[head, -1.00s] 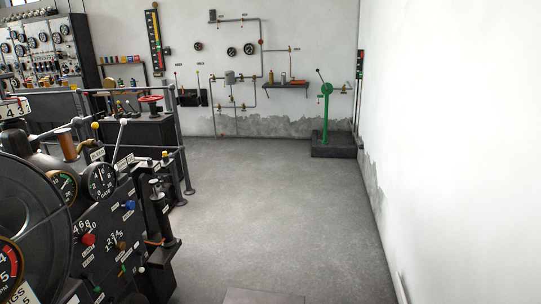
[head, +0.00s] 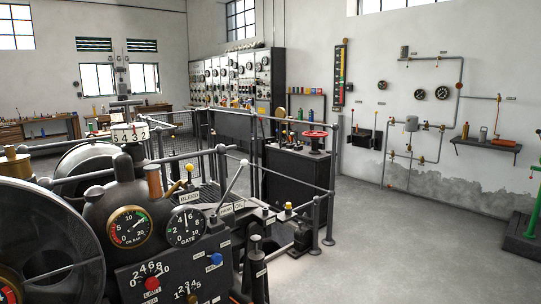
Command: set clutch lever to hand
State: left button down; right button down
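A long pale lever with a light knob (head: 232,188) slants up to the right on the dark machine at the front. Small labels (head: 228,210) sit by its base, too small to read for certain, so I cannot confirm it is the clutch lever. A shorter yellow-knobbed handle (head: 189,172) stands to its left, above a plate that seems to read BLEED. Neither of my grippers is in view, and nothing touches the levers.
The machine carries an oil gauge (head: 131,227), a gate gauge (head: 185,227), a red knob (head: 152,283) and a blue knob (head: 215,258). Railings (head: 316,215) and a red handwheel (head: 314,134) stand behind. Grey floor (head: 400,240) is clear at right.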

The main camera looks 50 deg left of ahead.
aim_at(245, 163)
jog(key=i+u, duration=0.3)
jog(key=i, duration=0.2)
jog(key=i+l+u, duration=0.15)
jog(key=i+u, duration=0.15)
jog(key=i, duration=0.15)
jog(key=i+l+u, duration=0.3)
jog(key=i, duration=0.2)
jog(key=i+u, duration=0.25)
jog(key=u, duration=0.25)
jog(key=i+l+u, duration=0.1)
jog(key=i+u, duration=0.15)
jog(key=u, duration=0.2)
jog(key=i+l+u, duration=0.2)
jog(key=u, duration=0.3)
jog(key=i+l+u, duration=0.2)
jog(key=u, duration=0.3)
jog(key=i+l+u, duration=0.15)
jog(key=l+u, duration=0.3)
jog(key=i+l+u, duration=0.15)
jog(key=l+u, duration=0.3)
jog(key=l, duration=0.25)
jog(key=l+u, duration=0.5)
jog(key=l, duration=0.2)
